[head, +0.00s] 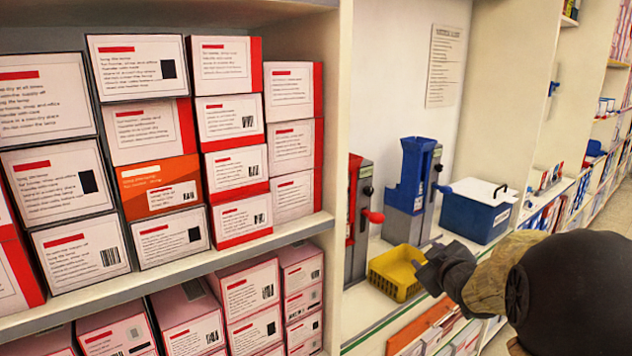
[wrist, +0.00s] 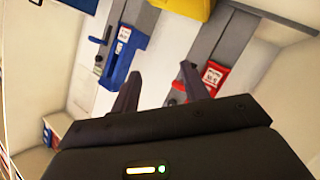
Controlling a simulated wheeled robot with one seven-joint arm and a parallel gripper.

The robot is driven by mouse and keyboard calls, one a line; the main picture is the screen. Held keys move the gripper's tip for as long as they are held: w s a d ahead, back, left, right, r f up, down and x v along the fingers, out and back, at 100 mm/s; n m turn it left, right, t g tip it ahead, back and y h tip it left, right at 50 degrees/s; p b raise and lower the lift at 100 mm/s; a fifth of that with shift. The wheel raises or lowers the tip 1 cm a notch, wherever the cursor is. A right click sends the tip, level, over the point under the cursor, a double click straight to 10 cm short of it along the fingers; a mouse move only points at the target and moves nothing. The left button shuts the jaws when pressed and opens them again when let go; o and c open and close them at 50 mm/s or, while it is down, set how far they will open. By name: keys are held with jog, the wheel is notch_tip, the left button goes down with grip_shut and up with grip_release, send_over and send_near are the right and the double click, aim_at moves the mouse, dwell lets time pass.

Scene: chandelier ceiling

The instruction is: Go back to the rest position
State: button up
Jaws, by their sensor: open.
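My gripper (head: 432,262) is at the lower right of the head view, in front of the shelf bay and close to the right side of a yellow basket (head: 397,271). In the wrist view my gripper (wrist: 166,88) shows two dark fingers spread apart with nothing between them. The yellow basket (wrist: 185,8) shows at the top edge there. Whether the gripper touches the basket cannot be told from the head view.
A red lever device (head: 358,215), a blue and grey lever device (head: 410,190) and a blue box with a white lid (head: 478,212) stand on the bay's shelf. Stacked white cartons (head: 135,130) fill the left shelves. An aisle floor (head: 610,215) shows at right.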

jog(key=s+a+f+m+g, duration=0.5)
jog(key=s+f, duration=0.3)
jog(key=s, duration=0.5)
jog(key=s+a+f+m+g, duration=0.3)
jog(key=s+a+f+g, duration=0.35)
jog(key=s, duration=0.65)
notch_tip(320, 180, up, 20)
jog(key=d+p, duration=0.1)
jog(key=p, duration=2.1)
jog(key=shift+w+d+h, duration=0.25)
jog(key=shift+d+h, duration=0.05)
jog(key=shift+h, duration=0.1)
